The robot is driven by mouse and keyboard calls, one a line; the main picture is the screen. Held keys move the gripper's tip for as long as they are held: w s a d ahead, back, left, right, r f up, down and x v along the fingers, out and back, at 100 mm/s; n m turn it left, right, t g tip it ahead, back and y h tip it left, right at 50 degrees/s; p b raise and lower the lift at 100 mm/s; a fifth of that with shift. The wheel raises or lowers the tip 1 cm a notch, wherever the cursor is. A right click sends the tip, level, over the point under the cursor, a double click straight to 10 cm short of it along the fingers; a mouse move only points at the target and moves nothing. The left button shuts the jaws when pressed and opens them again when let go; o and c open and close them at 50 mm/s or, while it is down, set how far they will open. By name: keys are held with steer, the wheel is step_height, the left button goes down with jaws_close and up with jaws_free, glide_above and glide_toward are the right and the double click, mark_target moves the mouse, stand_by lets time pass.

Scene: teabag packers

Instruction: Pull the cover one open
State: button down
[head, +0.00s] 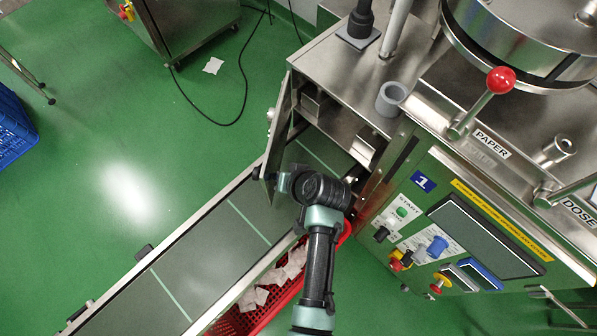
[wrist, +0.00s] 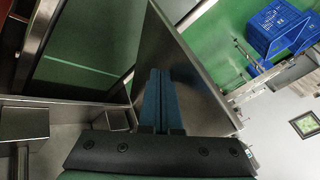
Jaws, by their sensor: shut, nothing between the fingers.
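The cover (head: 284,122) of machine one is a flat metal door. It stands swung out from the cabinet, so the inside shows. In the wrist view the cover (wrist: 186,62) is a large grey panel beside my fingers. My gripper (head: 277,182) is on the inner side of the cover, close to its lower edge. In the wrist view my gripper (wrist: 160,72) has its blue fingers together and empty, with the tips against or very near the panel; I cannot tell if they touch.
The conveyor belt (head: 215,240) runs out of the cabinet to the lower left. A red basket (head: 240,322) with teabags is beside it. The control panel with the "1" label (head: 424,182) is on the right. Green floor at left is mostly clear; a blue crate (head: 12,130) stands there.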

steer(key=w+a+m+h+b, duration=0.1)
steer(key=w+a, duration=0.3)
steer(key=a, duration=0.5)
steer(key=w+a+m+t+h+b, duration=0.1)
steer(key=w+a+m+b, duration=0.2)
steer(key=a, duration=0.6)
steer(key=shift+w+h+b, duration=0.3)
steer(key=shift+w+b, duration=0.25)
steer(key=shift+w, duration=0.6)
steer(key=shift+a, duration=0.1)
